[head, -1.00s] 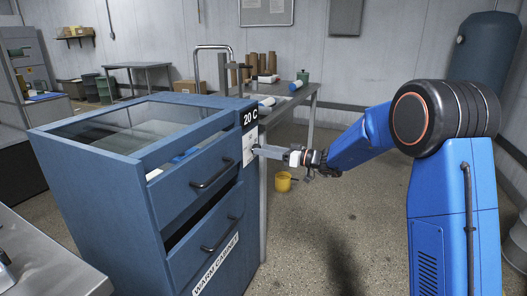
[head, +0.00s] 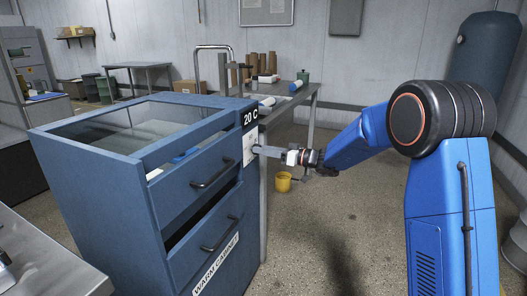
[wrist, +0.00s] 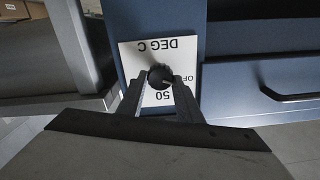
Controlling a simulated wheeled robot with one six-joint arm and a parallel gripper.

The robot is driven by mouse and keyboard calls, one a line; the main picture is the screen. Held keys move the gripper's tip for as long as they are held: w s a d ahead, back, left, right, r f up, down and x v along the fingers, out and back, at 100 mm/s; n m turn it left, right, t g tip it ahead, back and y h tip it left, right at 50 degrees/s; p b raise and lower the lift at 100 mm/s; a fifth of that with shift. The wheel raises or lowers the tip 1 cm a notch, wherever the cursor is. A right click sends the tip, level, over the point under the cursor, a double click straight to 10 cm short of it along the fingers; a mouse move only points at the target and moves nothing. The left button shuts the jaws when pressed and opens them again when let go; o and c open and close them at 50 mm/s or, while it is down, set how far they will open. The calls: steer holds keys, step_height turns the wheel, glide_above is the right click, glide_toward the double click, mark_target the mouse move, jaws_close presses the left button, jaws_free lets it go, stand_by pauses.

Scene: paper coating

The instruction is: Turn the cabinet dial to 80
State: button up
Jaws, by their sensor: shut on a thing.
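The blue warm cabinet (head: 110,185) stands at the left in the head view, with a black label reading 20 C (head: 250,117) at its upper right corner. Below the label is a white dial plate (head: 249,143). In the wrist view the plate (wrist: 133,53) shows upside down, with DEG C, 50 and part of OFF readable. The round black dial (wrist: 159,77) sits between the fingertips of my gripper (wrist: 160,82), which is shut on it. My gripper (head: 262,151) also reaches the plate from the right in the head view. The fingers hide part of the plate.
The cabinet's drawer handles (head: 212,174) stick out at the front, left of the dial. A table (head: 309,98) with brown cylinders stands behind the cabinet, and a yellow bucket (head: 283,182) is on the floor.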

steer(key=m, duration=2.7)
steer(key=shift+f, duration=0.4)
steer(key=shift+m, duration=0.3)
steer(key=o, duration=1)
steer(key=shift+d, duration=0.1)
steer(key=shift+o, duration=0.2)
steer(key=v, duration=1.7)
steer(key=shift+d, duration=0.15)
